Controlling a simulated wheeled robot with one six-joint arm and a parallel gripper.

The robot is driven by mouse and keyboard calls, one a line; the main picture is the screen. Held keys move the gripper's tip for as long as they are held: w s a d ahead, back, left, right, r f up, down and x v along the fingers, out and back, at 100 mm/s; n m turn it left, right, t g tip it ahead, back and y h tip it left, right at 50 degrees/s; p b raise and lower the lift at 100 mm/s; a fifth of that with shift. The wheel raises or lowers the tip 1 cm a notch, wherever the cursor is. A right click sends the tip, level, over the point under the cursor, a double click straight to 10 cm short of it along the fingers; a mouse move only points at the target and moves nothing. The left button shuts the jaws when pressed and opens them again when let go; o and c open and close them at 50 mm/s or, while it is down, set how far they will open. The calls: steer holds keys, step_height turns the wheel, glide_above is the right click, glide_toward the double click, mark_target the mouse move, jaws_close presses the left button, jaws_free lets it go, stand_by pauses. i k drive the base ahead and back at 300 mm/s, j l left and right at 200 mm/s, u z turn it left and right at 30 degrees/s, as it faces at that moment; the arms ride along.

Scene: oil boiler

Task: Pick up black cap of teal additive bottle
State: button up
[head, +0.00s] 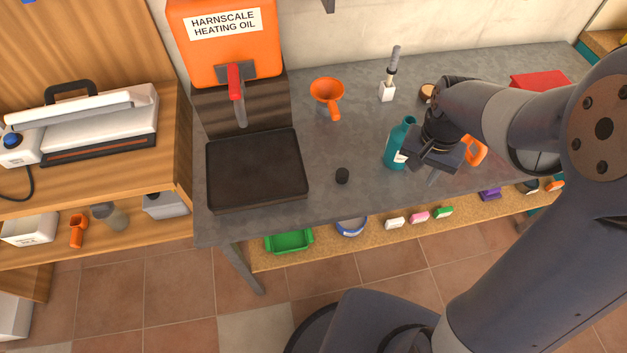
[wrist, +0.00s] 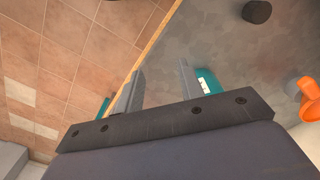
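The black cap (head: 342,175) lies on the grey worktop, apart from the bottle, right of the black tray. It also shows at the top of the wrist view (wrist: 257,11). The teal bottle (head: 396,146) stands upright to the cap's right, partly hidden by my gripper; I see no cap on its neck. My gripper (head: 426,170) is above the worktop, just right of the bottle and well right of the cap. In the wrist view, its two fingers (wrist: 160,78) are apart with nothing between them. Part of the teal bottle (wrist: 208,84) shows beside the right finger.
A black tray (head: 257,170) sits below the orange heating oil tank (head: 222,42). An orange-handled item (head: 475,150) is beyond my gripper. Worktop around the cap is clear; its front edge is close.

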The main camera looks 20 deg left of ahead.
mark_target(342, 175)
steer(key=i+l+u, duration=0.1)
steer(key=u, duration=0.35)
steer(key=i+l+u, duration=0.2)
steer(key=u, duration=0.2)
steer(key=i+l+u, duration=0.1)
steer(key=u, duration=0.35)
steer(key=l, duration=0.1)
